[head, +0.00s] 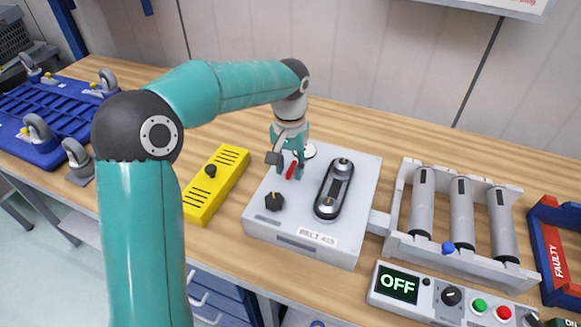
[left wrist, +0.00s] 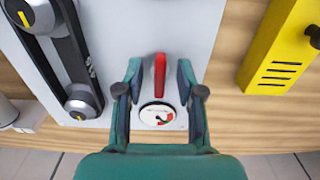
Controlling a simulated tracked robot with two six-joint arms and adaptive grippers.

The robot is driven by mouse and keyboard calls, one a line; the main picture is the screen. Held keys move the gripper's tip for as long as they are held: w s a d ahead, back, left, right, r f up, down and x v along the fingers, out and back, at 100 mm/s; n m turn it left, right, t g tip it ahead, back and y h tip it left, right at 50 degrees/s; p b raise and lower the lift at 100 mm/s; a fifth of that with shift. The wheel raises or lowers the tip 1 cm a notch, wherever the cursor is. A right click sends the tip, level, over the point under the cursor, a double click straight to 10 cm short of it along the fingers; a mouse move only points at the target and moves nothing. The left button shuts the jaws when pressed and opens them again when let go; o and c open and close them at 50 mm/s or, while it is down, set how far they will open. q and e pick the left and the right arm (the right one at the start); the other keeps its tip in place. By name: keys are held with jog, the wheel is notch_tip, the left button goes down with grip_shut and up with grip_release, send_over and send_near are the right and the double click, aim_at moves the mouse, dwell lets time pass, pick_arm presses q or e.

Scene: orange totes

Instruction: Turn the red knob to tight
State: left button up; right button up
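The red knob (head: 292,170) is on the top of a light grey box (head: 262,222) on the wooden bench. In the left wrist view the knob (left wrist: 160,75) is a narrow red bar pointing up and down the picture. My left gripper (left wrist: 159,72) is open, with one finger on each side of the knob and a visible gap on both sides. In the head view the gripper (head: 288,168) partly hides the knob. A round white gauge (left wrist: 157,114) with red and green marks sits beside the knob. My right gripper is not in view.
The box also carries a black knob (head: 275,201) and a dark belt unit with two pulleys (head: 333,188). A yellow block (head: 216,183) stands left of it. Rollers (head: 461,214) and a panel reading OFF (head: 398,284) are on the right.

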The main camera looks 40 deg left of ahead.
pick_arm(q)
jog(key=shift+f, duration=0.15)
jog(key=shift+c, duration=0.3)
grip_shut()
jog(key=shift+m, duration=0.4)
jog(key=m, duration=0.1)
jog(key=m+p, duration=0.1)
jog(key=m, duration=0.1)
jog(key=shift+a+m+p, duration=0.2)
jog(key=shift+m+p, duration=0.1)
jog(key=m, duration=0.2)
jog(key=m+p, duration=0.1)
jog(key=m, duration=0.1)
jog(key=shift+w+a, duration=0.15)
jog(key=shift+a, duration=0.05)
jog(key=m+p, duration=0.1)
jog(key=m, duration=0.1)
jog(key=m+p, duration=0.1)
jog(key=m, duration=0.2)
jog(key=shift+w+a, duration=0.15)
jog(key=shift+w+a+m+p, duration=0.1)
jog(key=shift+m+p, duration=0.2)
jog(key=shift+m, duration=0.8)
jog(key=shift+w+a+m+p, duration=0.1)
jog(key=shift+m+p, duration=0.2)
jog(key=shift+m, duration=0.8)
